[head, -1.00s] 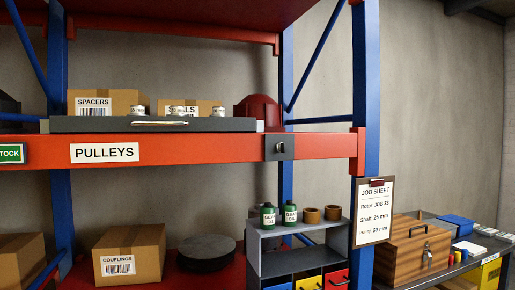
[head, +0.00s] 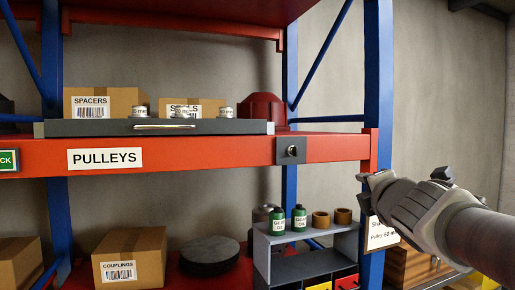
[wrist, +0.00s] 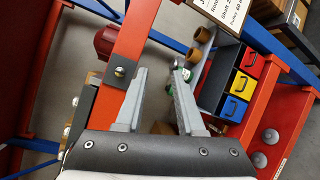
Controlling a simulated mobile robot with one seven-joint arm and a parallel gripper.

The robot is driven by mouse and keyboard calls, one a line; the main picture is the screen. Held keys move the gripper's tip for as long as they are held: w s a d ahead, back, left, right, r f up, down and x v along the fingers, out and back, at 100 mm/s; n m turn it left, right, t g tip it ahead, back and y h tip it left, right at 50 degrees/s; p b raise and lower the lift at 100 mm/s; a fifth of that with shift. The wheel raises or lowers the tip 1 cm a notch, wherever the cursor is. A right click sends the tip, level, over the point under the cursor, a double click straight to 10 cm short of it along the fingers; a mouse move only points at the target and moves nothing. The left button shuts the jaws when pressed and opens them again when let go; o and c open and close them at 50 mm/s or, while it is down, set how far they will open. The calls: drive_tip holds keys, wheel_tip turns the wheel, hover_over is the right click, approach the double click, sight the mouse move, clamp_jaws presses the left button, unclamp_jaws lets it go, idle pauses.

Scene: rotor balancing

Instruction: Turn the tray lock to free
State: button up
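The tray lock (head: 291,151) is a dark plate with a small silver knob on the front of the red shelf beam, right of the PULLEYS label. Its knob also shows in the wrist view (wrist: 120,72), left of my fingers; which way it is turned is too small to tell. The dark grey tray (head: 90,128) with a silver handle sits on the shelf above the beam, left of the lock. My gripper (head: 368,178) is right of and slightly below the lock, apart from it. In the wrist view my gripper (wrist: 161,70) is open, nothing between the fingertips.
Several small pulleys (head: 181,112) stand on the tray. A blue upright (head: 378,80) stands right of the lock. Below the beam is a grey drawer rack (head: 310,236) with green bottles (head: 299,218) and brown rings. My arm partly covers the job sheet (head: 383,235).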

drive_tip(key=w+a+r+n+t+y, duration=0.1)
drive_tip(key=w+a+r+n+y, duration=0.35)
drive_tip(key=n, duration=0.95)
drive_tip(key=n+y+p, duration=0.4)
drive_tip(key=n+p, duration=0.1)
approach(297, 150)
drive_tip(key=shift+g, duration=0.3)
drive_tip(key=x, duration=0.8)
drive_tip(key=shift+w+r, duration=0.2)
drive_tip(key=shift+w, duration=0.05)
drive_tip(key=shift+c, duration=0.3)
clamp_jaws()
